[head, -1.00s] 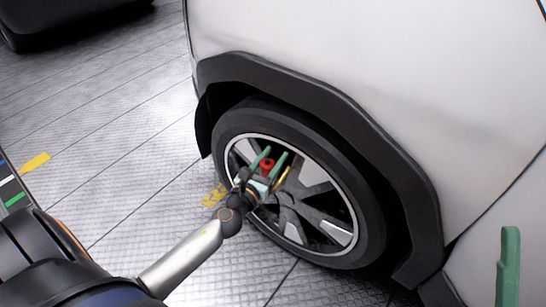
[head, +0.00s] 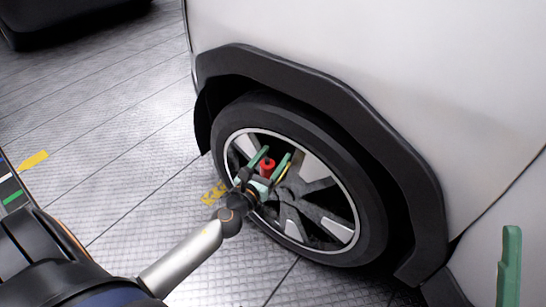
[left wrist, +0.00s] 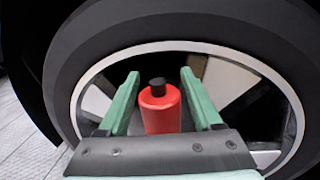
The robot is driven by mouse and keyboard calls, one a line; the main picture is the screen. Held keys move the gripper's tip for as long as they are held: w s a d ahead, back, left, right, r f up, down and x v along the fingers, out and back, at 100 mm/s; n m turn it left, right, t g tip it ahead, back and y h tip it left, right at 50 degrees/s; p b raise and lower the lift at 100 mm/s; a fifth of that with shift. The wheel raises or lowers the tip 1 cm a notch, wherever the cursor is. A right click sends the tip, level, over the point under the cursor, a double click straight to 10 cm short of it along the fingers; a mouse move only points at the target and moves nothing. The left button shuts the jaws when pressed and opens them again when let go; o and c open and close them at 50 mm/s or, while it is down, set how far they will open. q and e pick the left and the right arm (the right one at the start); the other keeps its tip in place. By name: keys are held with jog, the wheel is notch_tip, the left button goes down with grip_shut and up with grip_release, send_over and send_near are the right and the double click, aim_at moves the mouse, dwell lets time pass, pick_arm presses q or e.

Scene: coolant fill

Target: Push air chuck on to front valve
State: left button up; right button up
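The front wheel (head: 235,135) has a dark tyre and a silver and black spoked rim. The red air chuck (head: 267,165) is at the upper part of the rim. In the left wrist view the chuck (left wrist: 161,108) is a red cylinder with a black end. My left gripper (head: 275,157) has its green fingers on either side of the chuck, with visible gaps to both sides, so it is open around it. The valve is hidden; I cannot tell whether the chuck is seated on it. Of my right gripper, one green finger (head: 510,265) shows at the lower right.
The white car body (head: 370,70) and black wheel arch (head: 290,72) surround the tyre from above. A bit of yellow (head: 285,173) shows beside the left gripper. The metal floor (head: 120,130) to the left is clear, with yellow markings. Another dark vehicle (head: 60,20) is at the upper left.

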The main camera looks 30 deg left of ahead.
pick_arm(q)
jog(key=shift+o, duration=0.9)
jog(key=shift+s, duration=0.2)
jog(key=s+d+b, duration=0.1)
jog(key=s+b, duration=0.1)
jog(key=s, duration=1)
